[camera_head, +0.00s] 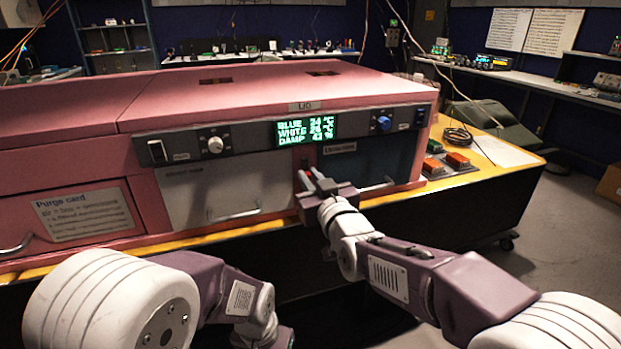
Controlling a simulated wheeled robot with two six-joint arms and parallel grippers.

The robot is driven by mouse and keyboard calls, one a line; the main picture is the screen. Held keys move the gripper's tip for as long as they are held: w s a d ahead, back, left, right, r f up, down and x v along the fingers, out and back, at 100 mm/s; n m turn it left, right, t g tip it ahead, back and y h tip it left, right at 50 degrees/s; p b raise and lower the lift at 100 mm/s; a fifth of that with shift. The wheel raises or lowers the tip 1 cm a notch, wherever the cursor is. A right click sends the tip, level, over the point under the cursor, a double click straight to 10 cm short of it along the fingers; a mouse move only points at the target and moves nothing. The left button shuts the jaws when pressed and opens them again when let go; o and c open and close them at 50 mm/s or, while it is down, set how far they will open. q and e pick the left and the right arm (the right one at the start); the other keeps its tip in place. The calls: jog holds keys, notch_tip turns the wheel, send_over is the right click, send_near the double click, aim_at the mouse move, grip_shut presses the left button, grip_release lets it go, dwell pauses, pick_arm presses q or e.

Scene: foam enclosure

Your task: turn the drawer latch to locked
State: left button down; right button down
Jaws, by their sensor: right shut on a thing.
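The pink foam enclosure (240,98) has a white-fronted drawer (205,192) on the left and a dark blue-fronted drawer (375,160) on the right, each with a bar handle. Both drawer fronts look closed. My right gripper (312,179) is at the narrow strip between the two fronts, shut on the drawer latch. The latch is small and mostly hidden by the fingers, so I cannot tell its angle. My left arm is low at the left, and its gripper is outside the picture.
A control panel (255,138) with a rocker switch, knobs and a green-lit display runs above the drawers. A purge card label (83,212) is on the left front.

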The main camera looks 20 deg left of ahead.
jog(key=n, duration=0.4)
jog(key=a+f+n+p, duration=0.1)
jog(key=n, duration=0.3)
jog(key=s+n, duration=0.1)
jog(key=n, duration=0.4)
jog(key=shift+s+a+f+p, duration=0.1)
jog(key=shift+a+f+p, duration=0.2)
jog(key=shift+a+f, duration=0.1)
jog(key=shift+f+n+p, duration=0.15)
jog(key=shift+f+n, duration=0.05)
jog(key=shift+n, duration=0.85)
jog(key=shift+f+n+p, duration=0.15)
jog(key=shift+f+n, duration=0.05)
jog(key=shift+n, duration=0.85)
jog(key=shift+f, duration=0.1)
jog(key=c, duration=1.5)
grip_release()
jog(key=shift+s, duration=0.15)
